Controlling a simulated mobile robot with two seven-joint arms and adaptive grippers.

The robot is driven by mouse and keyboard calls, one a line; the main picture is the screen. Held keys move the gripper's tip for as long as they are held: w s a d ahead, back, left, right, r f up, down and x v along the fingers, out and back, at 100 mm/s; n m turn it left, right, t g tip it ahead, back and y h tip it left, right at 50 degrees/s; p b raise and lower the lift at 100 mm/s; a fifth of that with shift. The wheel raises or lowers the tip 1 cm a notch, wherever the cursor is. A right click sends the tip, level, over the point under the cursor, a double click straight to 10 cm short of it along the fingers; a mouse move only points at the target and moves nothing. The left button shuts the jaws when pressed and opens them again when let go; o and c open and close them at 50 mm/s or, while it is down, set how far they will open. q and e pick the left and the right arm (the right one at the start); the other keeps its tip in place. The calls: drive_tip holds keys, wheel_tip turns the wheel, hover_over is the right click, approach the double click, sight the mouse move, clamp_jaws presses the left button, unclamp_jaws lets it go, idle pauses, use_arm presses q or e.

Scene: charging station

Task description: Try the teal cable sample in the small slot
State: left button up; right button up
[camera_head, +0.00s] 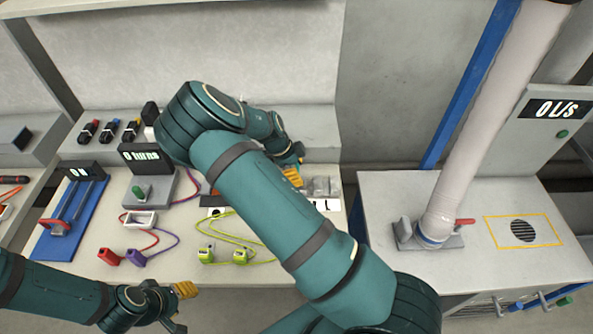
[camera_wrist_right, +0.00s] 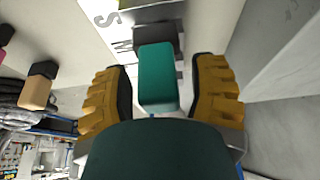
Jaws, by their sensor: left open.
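In the right wrist view a teal block (camera_wrist_right: 158,78), probably the cable sample's end, lies between my right gripper's yellow fingers (camera_wrist_right: 160,95). A narrow gap shows on each side of it, so the fingers look open around it. Its far end is at a grey block (camera_wrist_right: 155,14) beside the printed letters S and M; I cannot tell whether it sits in a slot. In the head view my right gripper (camera_head: 293,176) is at the grey slot blocks (camera_head: 321,187), partly hiding them; the teal sample is not discernible there. My left gripper (camera_head: 186,290) is open and empty at the front edge.
Yellow-green (camera_head: 223,254), red (camera_head: 108,257) and purple (camera_head: 136,258) connectors with cables lie at the bench's front. A display box (camera_head: 147,157) and a blue-based fixture (camera_head: 68,215) stand left. A white hose (camera_head: 480,120) rises from the right bench. My right arm crosses the middle.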

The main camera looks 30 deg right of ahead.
drive_tip(key=v, duration=1.2)
drive_tip(key=shift+d+r, duration=0.1)
